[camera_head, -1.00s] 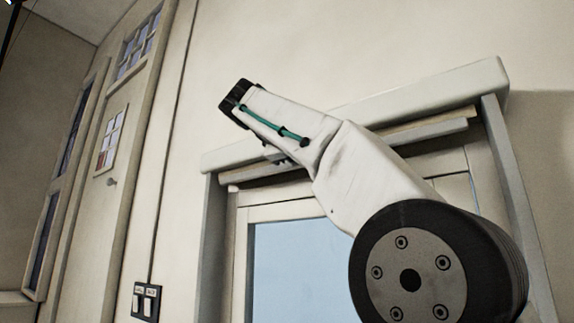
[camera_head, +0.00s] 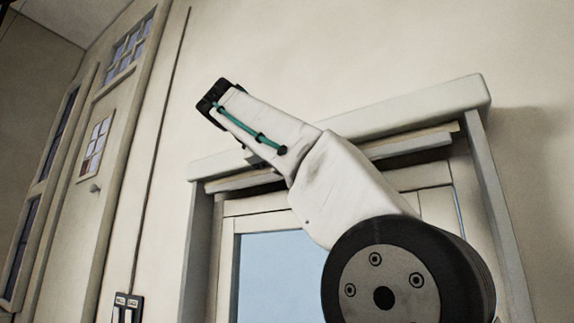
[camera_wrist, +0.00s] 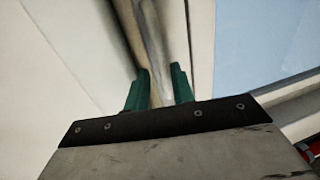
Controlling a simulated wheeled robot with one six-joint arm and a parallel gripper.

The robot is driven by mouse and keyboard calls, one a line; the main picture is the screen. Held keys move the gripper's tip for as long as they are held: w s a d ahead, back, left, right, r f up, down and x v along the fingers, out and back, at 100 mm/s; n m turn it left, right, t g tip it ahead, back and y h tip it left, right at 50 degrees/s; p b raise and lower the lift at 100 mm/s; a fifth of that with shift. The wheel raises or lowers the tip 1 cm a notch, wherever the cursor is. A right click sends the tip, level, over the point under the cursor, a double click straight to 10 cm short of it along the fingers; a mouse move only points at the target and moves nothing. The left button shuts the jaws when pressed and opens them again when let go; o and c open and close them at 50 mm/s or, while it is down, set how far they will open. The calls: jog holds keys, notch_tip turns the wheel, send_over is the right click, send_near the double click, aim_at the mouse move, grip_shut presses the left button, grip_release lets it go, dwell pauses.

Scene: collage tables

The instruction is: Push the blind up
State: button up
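In the head view a pale window frame (camera_head: 488,180) stands below a long header. A narrow beige rail, which looks like the bottom edge of the blind (camera_head: 412,143), lies close under the header; my arm crosses in front of its middle. Blue glass shows below it. In the wrist view my gripper (camera_wrist: 159,88) has two green fingers set apart. A brown and grey strip runs away from me between and beyond them. I cannot tell whether it is the blind's rail or frame, or whether the fingers touch it. In the head view the fingers are hidden behind my arm.
A pale door (camera_head: 75,225) with a small paned window stands at the left. A dark switch plate (camera_head: 126,304) is on the wall beside the window frame. The wall above the header is bare. A small red object (camera_wrist: 309,148) shows at the wrist view's right edge.

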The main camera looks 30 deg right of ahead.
jog(key=v, duration=0.5)
dwell(0.5)
jog(key=w+a+f+n+y, duration=0.1)
jog(key=w+a+f+y, duration=0.15)
jog(key=f, duration=0.65)
jog(key=w+a+f+n+y, duration=0.1)
jog(key=w+a+f+y, duration=0.2)
jog(key=f, duration=0.7)
jog(key=s+d+f+m+g+y, duration=0.15)
jog(key=s+f, duration=0.25)
jog(key=f, duration=0.5)
jog(key=s+f+m+g+y, duration=0.1)
jog(key=s+f+y, duration=0.1)
jog(key=s+f, duration=0.45)
jog(key=s+d+f+m+g+y, duration=0.1)
jog(key=s+f+y, duration=0.15)
jog(key=f, duration=0.85)
jog(key=s+d+f+m+g+y, duration=0.2)
jog(key=s+f+m, duration=0.2)
jog(key=s+f, duration=1.2)
jog(key=s, duration=0.3)
jog(key=shift+s+f, duration=0.25)
jog(key=shift+f, duration=0.05)
